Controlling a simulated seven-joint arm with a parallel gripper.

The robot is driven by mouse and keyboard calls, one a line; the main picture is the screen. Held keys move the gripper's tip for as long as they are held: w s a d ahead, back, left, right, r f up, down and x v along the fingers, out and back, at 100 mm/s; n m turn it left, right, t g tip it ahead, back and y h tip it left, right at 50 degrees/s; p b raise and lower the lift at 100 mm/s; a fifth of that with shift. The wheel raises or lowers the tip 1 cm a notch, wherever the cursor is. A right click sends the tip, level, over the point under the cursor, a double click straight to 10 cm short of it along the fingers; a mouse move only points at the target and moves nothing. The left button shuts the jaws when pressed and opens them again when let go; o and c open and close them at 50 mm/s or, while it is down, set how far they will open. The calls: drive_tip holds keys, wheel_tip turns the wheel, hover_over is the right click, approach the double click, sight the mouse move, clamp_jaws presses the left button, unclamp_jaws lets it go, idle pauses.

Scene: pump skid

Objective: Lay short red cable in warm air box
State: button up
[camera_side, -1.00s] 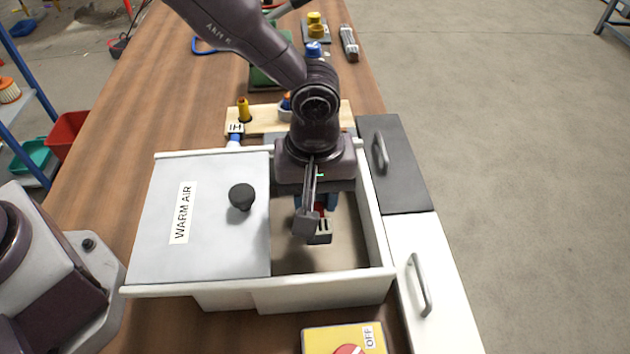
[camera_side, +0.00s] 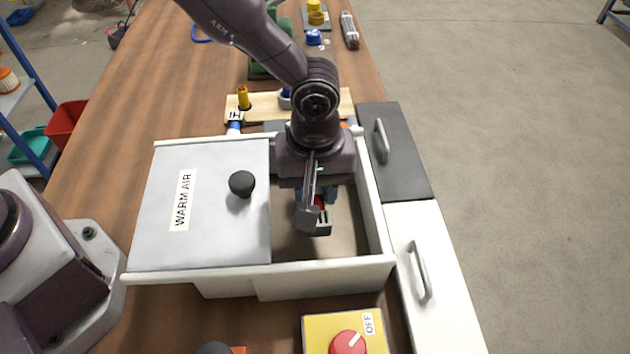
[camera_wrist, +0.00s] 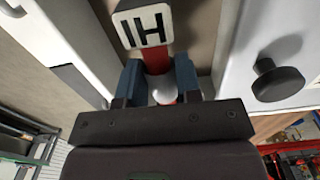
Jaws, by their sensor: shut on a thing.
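The warm air box (camera_side: 330,278) is a white box with a grey sliding lid (camera_side: 205,235) over its left half, marked WARM AIR. Its right half is open. My gripper (camera_wrist: 158,85) is over and partly inside the open half, with its blue fingers shut on the short red cable (camera_wrist: 156,62). In the wrist view the cable's end carries a white tag with black marks (camera_wrist: 143,27). In the side view only a bit of red (camera_side: 320,201) shows between the fingers, and my wrist hides most of the cable. I cannot tell whether it touches the box floor.
A black knob (camera_side: 242,184) stands on the lid. A yellow switch box (camera_side: 318,325) with a red knob, labelled OFF, is in front. A wooden rack (camera_side: 265,104) stands behind the box. Dark and white handled panels (camera_side: 398,160) adjoin its right side.

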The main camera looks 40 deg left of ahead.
drive_tip(key=shift+f, duration=3.35)
drive_tip(key=shift+f, duration=0.1)
drive_tip(key=o, duration=0.9)
wheel_tip(320, 180, up, 13)
